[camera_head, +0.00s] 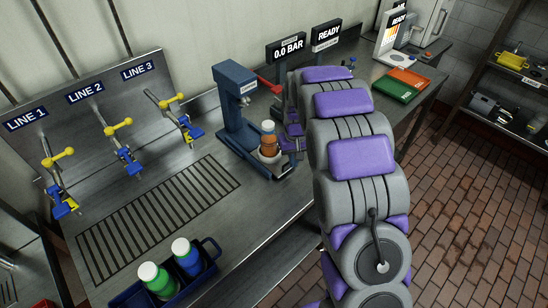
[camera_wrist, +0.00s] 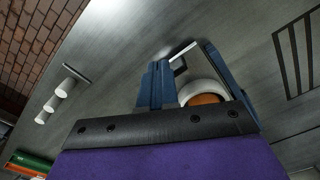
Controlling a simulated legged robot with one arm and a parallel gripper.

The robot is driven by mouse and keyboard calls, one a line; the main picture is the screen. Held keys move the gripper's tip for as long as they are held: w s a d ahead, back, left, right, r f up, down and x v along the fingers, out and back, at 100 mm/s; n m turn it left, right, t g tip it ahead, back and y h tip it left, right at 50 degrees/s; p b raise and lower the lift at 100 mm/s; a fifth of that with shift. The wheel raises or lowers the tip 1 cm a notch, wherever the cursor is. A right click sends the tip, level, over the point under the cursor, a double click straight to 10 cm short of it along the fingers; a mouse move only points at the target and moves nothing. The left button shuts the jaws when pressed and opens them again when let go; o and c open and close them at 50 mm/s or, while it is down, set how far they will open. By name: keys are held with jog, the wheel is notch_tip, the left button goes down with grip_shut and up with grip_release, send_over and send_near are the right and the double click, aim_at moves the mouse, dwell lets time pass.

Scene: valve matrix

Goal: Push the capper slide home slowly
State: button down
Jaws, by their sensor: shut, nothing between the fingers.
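The blue capper (camera_head: 236,100) stands on the steel bench in the head view, with a red lever at its top right. An orange bottle with a white cap (camera_head: 268,138) stands upright in a white holder (camera_head: 270,157) on the capper's low blue slide (camera_head: 277,172). My gripper (camera_head: 290,142) is shut and empty, close to the right of the bottle and slide. My arm partly hides it. The wrist view shows the blue slide frame (camera_wrist: 155,88) and the white holder (camera_wrist: 200,90) just beyond the dark gripper edge. Whether they touch is hidden.
Three line valves (camera_head: 120,148) with yellow handles are at the left. Signs reading 0.0 BAR (camera_head: 287,49) and READY (camera_head: 326,34) stand behind. Red and green trays (camera_head: 402,86) lie beyond my arm.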

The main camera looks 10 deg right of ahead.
aim_at(292, 178)
jog(key=shift+f, duration=0.1)
dwell(0.3)
jog(key=shift+f, duration=3)
